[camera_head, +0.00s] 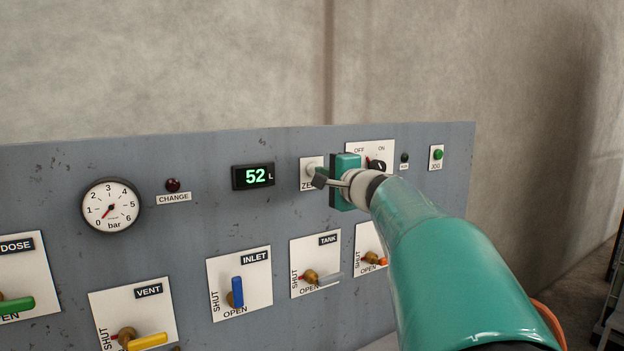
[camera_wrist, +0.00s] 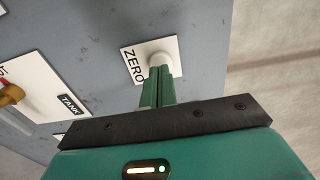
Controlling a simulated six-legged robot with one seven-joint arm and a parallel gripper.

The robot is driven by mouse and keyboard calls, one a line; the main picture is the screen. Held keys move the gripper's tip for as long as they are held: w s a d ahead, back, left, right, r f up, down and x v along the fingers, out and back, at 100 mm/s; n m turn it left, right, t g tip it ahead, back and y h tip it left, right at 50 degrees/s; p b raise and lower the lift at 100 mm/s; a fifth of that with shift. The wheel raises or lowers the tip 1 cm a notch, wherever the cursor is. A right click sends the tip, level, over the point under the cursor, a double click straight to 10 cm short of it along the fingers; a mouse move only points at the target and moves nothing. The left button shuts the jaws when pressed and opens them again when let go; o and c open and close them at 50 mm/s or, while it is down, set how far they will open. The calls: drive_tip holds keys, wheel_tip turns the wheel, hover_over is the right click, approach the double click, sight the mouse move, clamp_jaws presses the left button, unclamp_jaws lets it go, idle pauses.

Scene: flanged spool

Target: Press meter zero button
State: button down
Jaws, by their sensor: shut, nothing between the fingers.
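The meter's zero button is a round pale button (camera_wrist: 161,62) on a white plate marked ZERO in the wrist view. In the head view the button (camera_head: 312,168) is partly hidden by my arm's end. My gripper (camera_wrist: 161,72) is shut and empty, its green fingertips together at the button's lower edge in the wrist view. I cannot tell whether they touch it. In the head view my gripper (camera_head: 318,178) is in front of the ZERO plate. The meter display (camera_head: 253,176) reads 52 L in green digits, left of the button.
The grey panel also carries a pressure gauge (camera_head: 110,206), a dark red CHANGE lamp (camera_head: 172,185), an OFF/ON selector (camera_head: 376,165) and a green JOG button (camera_head: 438,154). Below are valve handles, including the blue INLET (camera_head: 237,292) and grey TANK (camera_head: 325,279).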

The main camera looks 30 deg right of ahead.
drive_tip(key=shift+w, duration=0.5)
drive_tip(key=shift+w, duration=0.1)
